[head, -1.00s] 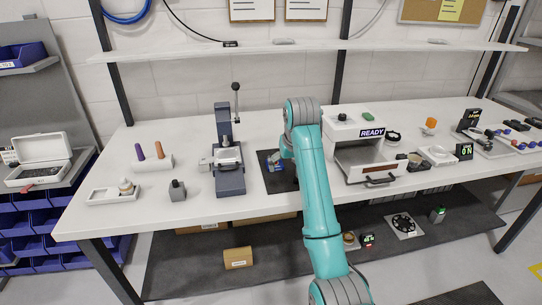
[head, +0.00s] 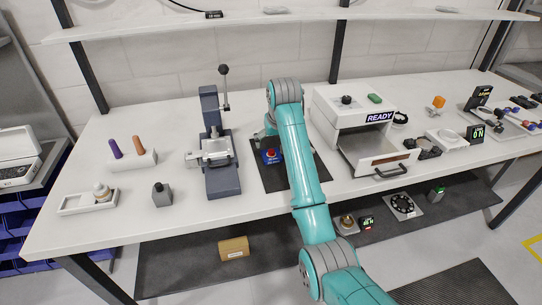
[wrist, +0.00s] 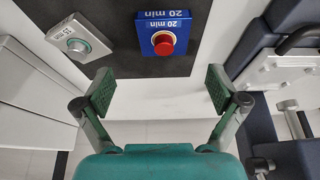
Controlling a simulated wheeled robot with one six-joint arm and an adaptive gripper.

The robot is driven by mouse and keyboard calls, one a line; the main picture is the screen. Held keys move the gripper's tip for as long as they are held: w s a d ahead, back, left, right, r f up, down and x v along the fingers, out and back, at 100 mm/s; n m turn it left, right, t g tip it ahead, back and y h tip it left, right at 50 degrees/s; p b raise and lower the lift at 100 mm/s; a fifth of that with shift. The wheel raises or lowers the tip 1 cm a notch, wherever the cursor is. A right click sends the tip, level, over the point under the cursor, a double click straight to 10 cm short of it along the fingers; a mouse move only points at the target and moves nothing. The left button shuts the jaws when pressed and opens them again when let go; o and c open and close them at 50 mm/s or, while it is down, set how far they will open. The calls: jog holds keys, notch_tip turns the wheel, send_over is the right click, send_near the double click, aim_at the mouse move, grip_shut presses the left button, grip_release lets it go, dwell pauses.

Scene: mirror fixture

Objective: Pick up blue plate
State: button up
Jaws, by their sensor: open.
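The blue plate (wrist: 163,36) is a small block marked "20 min" with a red round knob on top. It lies on a dark mat (wrist: 206,50) and also shows in the head view (head: 267,160), just left of my arm. My gripper (wrist: 160,91) is open and empty, its two green pads wide apart. In the wrist view the plate is above the gap between the fingers, apart from both. In the head view my gripper is mostly hidden by my arm.
A grey plate marked "15 min" (wrist: 65,32) lies beside the blue one. A lever press (head: 221,170) stands left of the mat, and a white machine reading READY (head: 347,124) stands right. The table's front strip (head: 270,204) is clear.

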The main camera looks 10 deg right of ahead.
aim_at(272, 152)
jog(key=f, duration=0.4)
jog(key=shift+w+a+f, duration=0.2)
jog(key=shift+a+f, duration=0.1)
jog(key=shift+w+f, duration=0.2)
jog(key=shift+f, duration=0.3)
jog(key=c, duration=1.4)
